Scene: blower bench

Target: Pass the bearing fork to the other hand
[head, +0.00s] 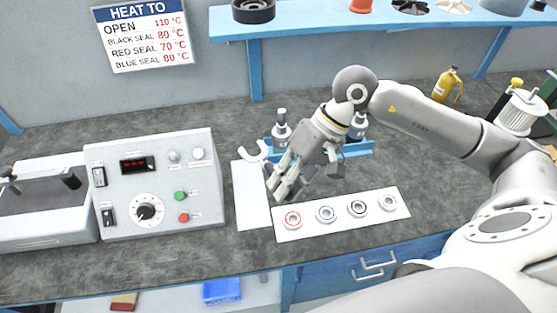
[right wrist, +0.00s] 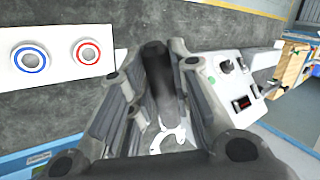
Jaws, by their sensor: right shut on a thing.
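The bearing fork has a white, C-shaped head (head: 252,153), which shows just left of my right gripper (head: 279,186) in the head view. In the right wrist view its dark handle (right wrist: 160,85) lies between the fingers of my right gripper, which is shut on it. The white forked end shows beyond the handle there. In the head view the handle is mostly hidden by the gripper. The fork is over the back end of a white mat (head: 253,212); I cannot tell its height. My left gripper is in neither view.
A white strip (head: 308,232) with several bearings, including a red one (head: 292,219) and a blue one (head: 326,213), lies in front of my right gripper. A control box (head: 160,185) stands left. A blue stand (head: 357,150) is behind. Bare bench (head: 440,215) lies right of the strip.

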